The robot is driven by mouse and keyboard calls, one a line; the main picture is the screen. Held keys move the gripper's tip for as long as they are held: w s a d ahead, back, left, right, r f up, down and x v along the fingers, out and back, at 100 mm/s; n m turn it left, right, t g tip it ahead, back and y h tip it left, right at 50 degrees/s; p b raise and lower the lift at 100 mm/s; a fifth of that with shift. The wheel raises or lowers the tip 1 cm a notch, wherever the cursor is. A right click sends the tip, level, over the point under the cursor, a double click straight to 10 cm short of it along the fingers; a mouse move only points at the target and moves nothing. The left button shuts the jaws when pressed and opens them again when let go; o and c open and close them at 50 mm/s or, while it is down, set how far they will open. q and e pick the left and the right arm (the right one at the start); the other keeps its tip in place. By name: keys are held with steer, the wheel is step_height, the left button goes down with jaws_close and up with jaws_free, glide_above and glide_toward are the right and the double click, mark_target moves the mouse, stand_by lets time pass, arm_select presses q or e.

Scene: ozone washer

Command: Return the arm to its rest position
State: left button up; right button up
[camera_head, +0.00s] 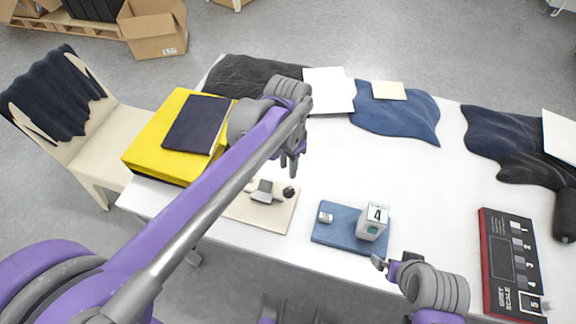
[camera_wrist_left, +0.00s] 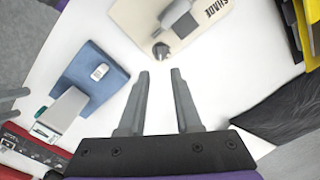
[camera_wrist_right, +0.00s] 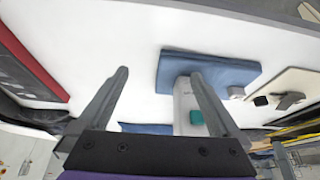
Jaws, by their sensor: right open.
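My left arm reaches across the head view from the lower left. Its gripper (camera_head: 291,162) is over the table, near the cream board, and its fingers (camera_wrist_left: 158,75) stand apart with nothing between them in the left wrist view. My right gripper (camera_head: 384,264) is at the table's front edge, just right of the blue mat (camera_head: 325,238). In the right wrist view its fingers (camera_wrist_right: 158,75) are spread and empty. The white box marked 4 (camera_head: 373,219) stands on the blue mat beside a small grey piece (camera_head: 325,217). The right finger partly covers the box in the right wrist view.
The cream board (camera_head: 274,218) carries a grey tool and a dark knob. A yellow box (camera_head: 152,137) with a dark book (camera_head: 197,125) stands at the left. The grey scale board (camera_head: 497,262) lies at the right. Dark and blue cloths line the back; the table's middle is clear.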

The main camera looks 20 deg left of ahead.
stand_by(0.3)
arm_select(q)
steer(key=s+a+r+n+t+p, duration=0.1)
steer(key=s+a+n+t+p, duration=0.1)
steer(key=s, duration=0.5)
steer(key=s+a+r+n+t+p, duration=0.1)
steer(key=s+a+n+t+p, duration=0.2)
steer(key=s, duration=0.4)
steer(key=a+n+p, duration=0.1)
steer(key=n+p, duration=0.1)
steer(key=shift+a+n, duration=0.2)
steer(key=shift+n, duration=0.1)
arm_select(e)
step_height(320, 180, up, 8)
steer(key=w, duration=0.1)
steer(key=shift+w, duration=0.35)
